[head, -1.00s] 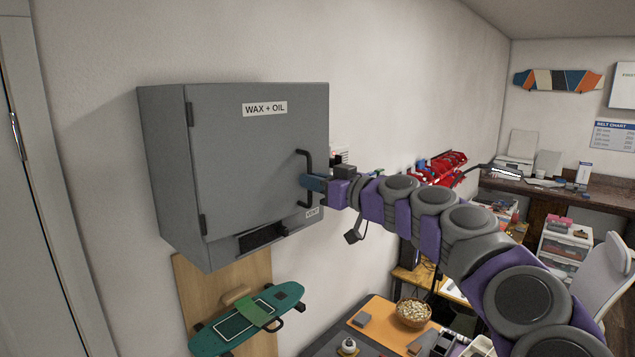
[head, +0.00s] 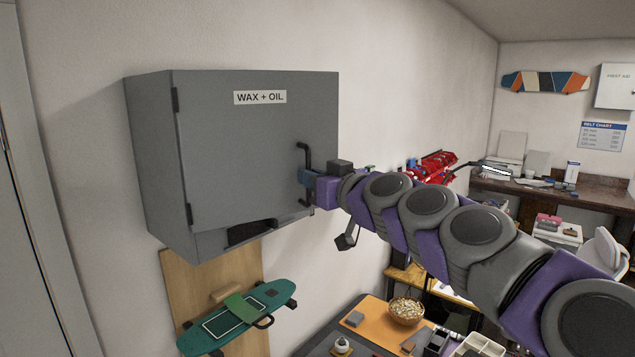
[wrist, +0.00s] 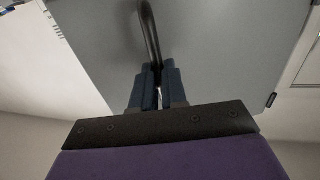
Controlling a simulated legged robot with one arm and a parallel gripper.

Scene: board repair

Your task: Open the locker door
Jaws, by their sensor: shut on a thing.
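The grey wall locker, with its body side (head: 150,165) showing, hangs on the left in the head view. Its door (head: 240,150) bears a "WAX + OIL" label and has hinges on its left edge. The door appears slightly ajar, its right side swung out from the body. A black bar handle (head: 306,153) stands near the door's right edge. My gripper (head: 304,177) is shut on the lower part of the handle. In the wrist view the handle (wrist: 149,30) runs down between the blue fingers of my gripper (wrist: 158,88). The locker's inside is hidden.
A teal skateboard (head: 240,315) is mounted on a wooden panel (head: 183,285) below the locker. A bench with an orange mat (head: 372,315) and a wooden bowl (head: 407,311) stands lower right. A pale door (head: 30,230) is at far left. The space before the locker looks clear.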

